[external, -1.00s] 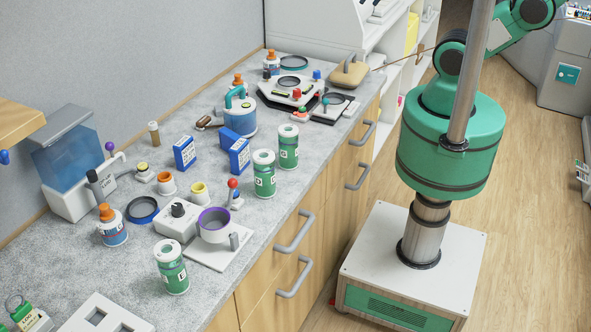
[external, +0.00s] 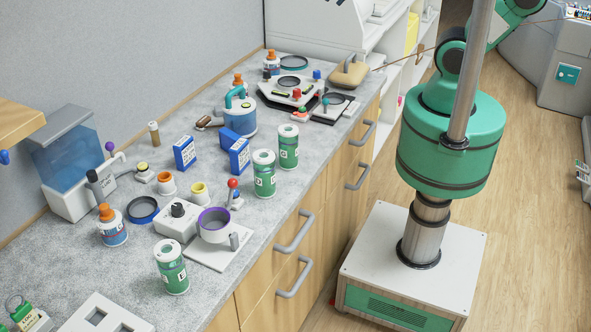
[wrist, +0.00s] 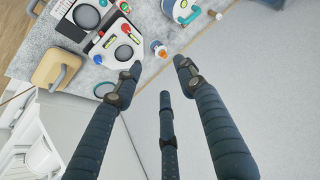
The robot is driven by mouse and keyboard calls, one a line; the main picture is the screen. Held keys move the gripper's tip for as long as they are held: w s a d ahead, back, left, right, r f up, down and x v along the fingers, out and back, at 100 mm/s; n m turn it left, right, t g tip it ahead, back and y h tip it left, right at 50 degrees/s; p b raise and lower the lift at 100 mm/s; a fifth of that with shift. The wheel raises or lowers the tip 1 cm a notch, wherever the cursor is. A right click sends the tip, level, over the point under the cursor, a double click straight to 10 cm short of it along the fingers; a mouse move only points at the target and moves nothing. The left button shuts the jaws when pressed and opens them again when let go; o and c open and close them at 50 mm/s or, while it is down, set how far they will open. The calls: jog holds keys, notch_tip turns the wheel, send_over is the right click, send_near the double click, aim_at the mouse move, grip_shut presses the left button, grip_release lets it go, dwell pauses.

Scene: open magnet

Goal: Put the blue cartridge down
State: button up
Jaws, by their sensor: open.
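Two blue boxes with white labels stand on the grey counter in the external view, a left one (external: 185,153) and a right one (external: 236,154); I cannot tell which is the blue cartridge, or whether either is. They are apart from each other. My gripper (wrist: 158,72) shows in the wrist view with its dark fingers spread and nothing between them. It is above the far end of the counter and the pale wall side. Neither blue box shows clearly in the wrist view. My gripper is outside the external view.
The counter (external: 130,275) is crowded. A white device (wrist: 117,41) and an orange-capped bottle (wrist: 158,49) lie below my fingers. A tan case (external: 349,72) sits at the far end.

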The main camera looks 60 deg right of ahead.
jog(key=w+a+t+y+p, duration=0.1)
jog(key=w+a+y, duration=0.2)
jog(key=w+a, duration=1.1)
jog(key=m+t+h+p, duration=0.2)
jog(key=m+h, duration=0.2)
jog(key=h, duration=0.1)
send_over(235, 134)
jog(key=a, duration=0.1)
notch_tip(235, 134, down, 24)
jog(key=s+f+h, duration=0.1)
jog(key=f, duration=0.1)
jog(key=s+f+h, duration=0.1)
jog(key=f, duration=0.1)
jog(key=s+f, duration=0.1)
jog(key=f, duration=0.1)
jog(key=shift+s+a+f+g+h+p, duration=0.1)
jog(key=shift+a+f+g+h+p, duration=0.05)
jog(key=shift+f+g+h+p, duration=0.2)
jog(key=shift+s+f, duration=0.3)
jog(key=shift+f+b, duration=0.4)
jog(key=shift+f, duration=1.35)
